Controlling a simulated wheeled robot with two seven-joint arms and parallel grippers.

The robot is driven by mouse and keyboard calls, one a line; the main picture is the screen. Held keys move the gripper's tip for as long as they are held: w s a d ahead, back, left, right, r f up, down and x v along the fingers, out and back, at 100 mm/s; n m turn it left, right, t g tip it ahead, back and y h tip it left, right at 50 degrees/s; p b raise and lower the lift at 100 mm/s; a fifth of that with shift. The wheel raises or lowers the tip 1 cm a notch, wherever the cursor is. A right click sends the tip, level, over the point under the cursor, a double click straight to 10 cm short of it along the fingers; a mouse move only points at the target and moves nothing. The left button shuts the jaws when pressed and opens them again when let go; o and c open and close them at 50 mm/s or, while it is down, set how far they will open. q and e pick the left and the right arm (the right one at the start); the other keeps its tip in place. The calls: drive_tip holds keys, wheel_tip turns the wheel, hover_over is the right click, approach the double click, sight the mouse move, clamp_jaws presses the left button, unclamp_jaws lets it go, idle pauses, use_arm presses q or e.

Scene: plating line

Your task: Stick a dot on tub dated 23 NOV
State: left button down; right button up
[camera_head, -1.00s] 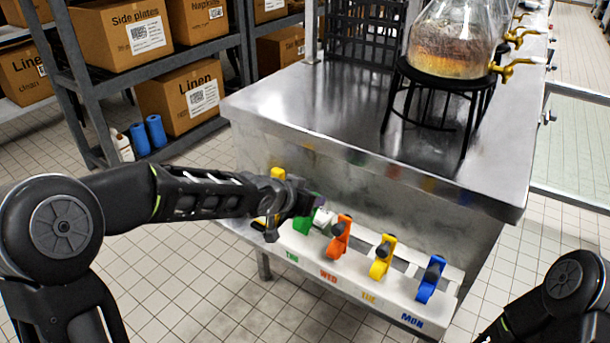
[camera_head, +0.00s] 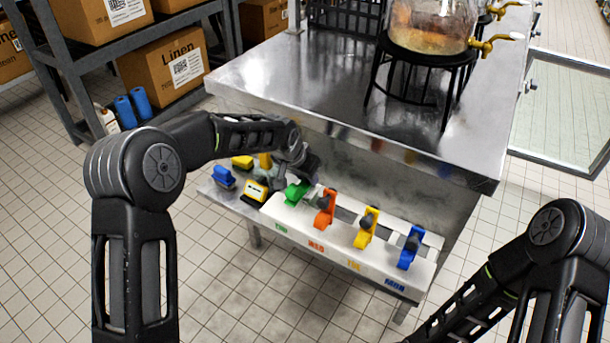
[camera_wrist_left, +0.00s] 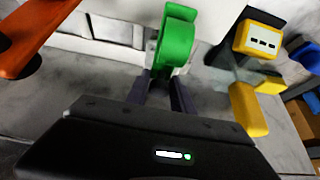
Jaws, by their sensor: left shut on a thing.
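A green label dispenser (camera_head: 294,195) sits at the THU place of a white rack (camera_head: 340,258). My left gripper (camera_head: 303,178) is at it, shut on it. In the left wrist view the green dispenser (camera_wrist_left: 177,42) is between the dark fingers (camera_wrist_left: 163,82). I cannot tell whether it is lifted off the rack. Orange (camera_head: 325,208), yellow (camera_head: 366,228) and blue (camera_head: 409,248) dispensers stand to its right at WED, TUE and MON. No tub with a 23 NOV date shows. My right arm is at lower right with its gripper out of view.
The rack is on a low shelf under a steel counter (camera_head: 300,85). Left of it lie a yellow and black device (camera_head: 256,191), a blue item (camera_head: 223,177) and a yellow item (camera_head: 242,162). A glass drink dispenser (camera_head: 430,25) stands on the counter. Tiled floor in front is clear.

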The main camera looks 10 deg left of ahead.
sight(301, 190)
use_arm(q)
drive_tip(key=shift+w+d+r, duration=0.2)
drive_tip(key=shift+w, duration=0.15)
drive_tip(key=c, duration=1.5)
unclamp_jaws()
drive_tip(key=o, duration=0.3)
drive_tip(key=shift+w+f, duration=0.1)
drive_tip(key=shift+f, duration=0.1)
drive_tip(key=v, duration=0.8)
drive_tip(key=shift+f, duration=0.1)
